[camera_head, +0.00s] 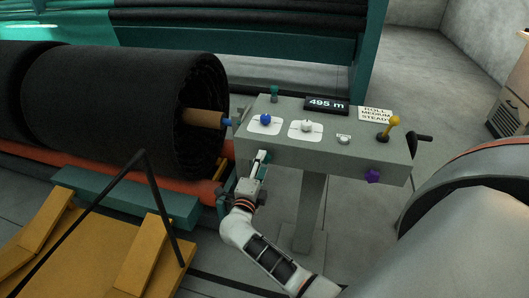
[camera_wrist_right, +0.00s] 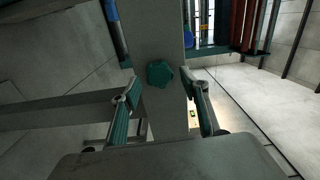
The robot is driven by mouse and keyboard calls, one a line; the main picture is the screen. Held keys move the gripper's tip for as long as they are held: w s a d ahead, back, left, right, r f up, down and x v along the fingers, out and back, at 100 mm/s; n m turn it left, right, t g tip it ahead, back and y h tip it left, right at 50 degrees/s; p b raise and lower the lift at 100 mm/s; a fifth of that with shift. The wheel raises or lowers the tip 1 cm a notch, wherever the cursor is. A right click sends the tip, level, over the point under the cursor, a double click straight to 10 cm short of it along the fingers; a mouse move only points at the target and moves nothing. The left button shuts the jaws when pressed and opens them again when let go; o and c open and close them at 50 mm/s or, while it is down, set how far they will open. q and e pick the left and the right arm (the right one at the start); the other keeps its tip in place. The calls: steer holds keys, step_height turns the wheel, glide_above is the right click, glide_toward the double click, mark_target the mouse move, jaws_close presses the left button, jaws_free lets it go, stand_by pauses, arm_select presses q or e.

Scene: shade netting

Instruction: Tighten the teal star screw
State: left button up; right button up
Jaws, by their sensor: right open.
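The teal star screw (camera_wrist_right: 160,73) shows in the right wrist view, on a grey face of the console, between the tips of my right gripper (camera_wrist_right: 160,84). The two teal-padded fingers stand apart on either side of it, and I see no contact. In the head view my right gripper (camera_head: 260,163) is at the left part of the front face of the grey console (camera_head: 330,153). The teal star screw cannot be made out there, where the gripper is in front. My left gripper is not in view.
A purple star knob (camera_head: 372,176) is on the console front, further right. The console top has a blue knob (camera_head: 265,119), a white knob (camera_head: 307,126), a yellow lever (camera_head: 394,122) and a display (camera_head: 327,105). A black netting roll (camera_head: 120,100) stands close on the left.

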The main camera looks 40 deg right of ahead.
steer(key=x, duration=0.2)
steer(key=shift+w+d+f, duration=0.1)
steer(key=shift+w+d, duration=0.1)
steer(key=shift+d, duration=0.05)
stand_by(0.6)
